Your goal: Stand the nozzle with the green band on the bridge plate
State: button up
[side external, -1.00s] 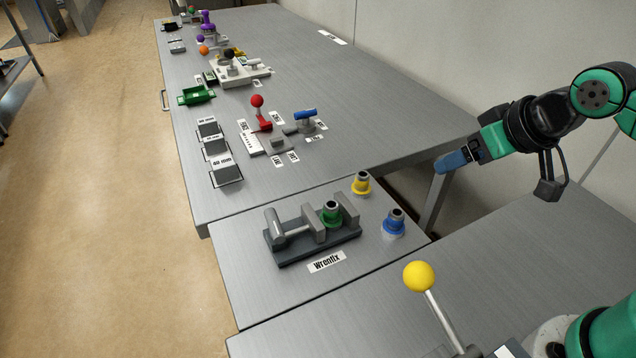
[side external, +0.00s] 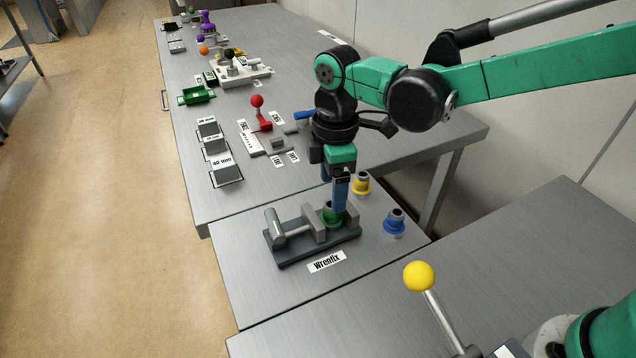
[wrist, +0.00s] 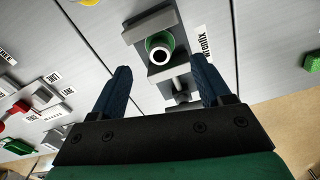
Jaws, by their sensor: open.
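The nozzle with the green band (side external: 328,217) stands upright in the grey Wrenfix fixture (side external: 290,254), between two grey upright blocks. In the wrist view its dark round mouth and green band (wrist: 151,43) show ahead of my fingers. My gripper (side external: 339,208) points down, just above and beside the nozzle, and partly hides it and the right block. In the wrist view my gripper (wrist: 162,70) is open, its two blue fingers wide apart with nothing between their tips. I cannot tell which surface is the bridge plate.
A yellow-banded nozzle (side external: 361,185) stands behind my gripper and a blue-banded nozzle (side external: 395,222) to its right. A yellow-knobbed lever (side external: 419,277) rises in front. A red-knobbed device (side external: 257,103) and grey blocks (side external: 226,172) stand on the long table. The small table's front left is clear.

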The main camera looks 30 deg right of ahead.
aim_at(331, 214)
jog(key=shift+f, duration=2.7)
grip_shut()
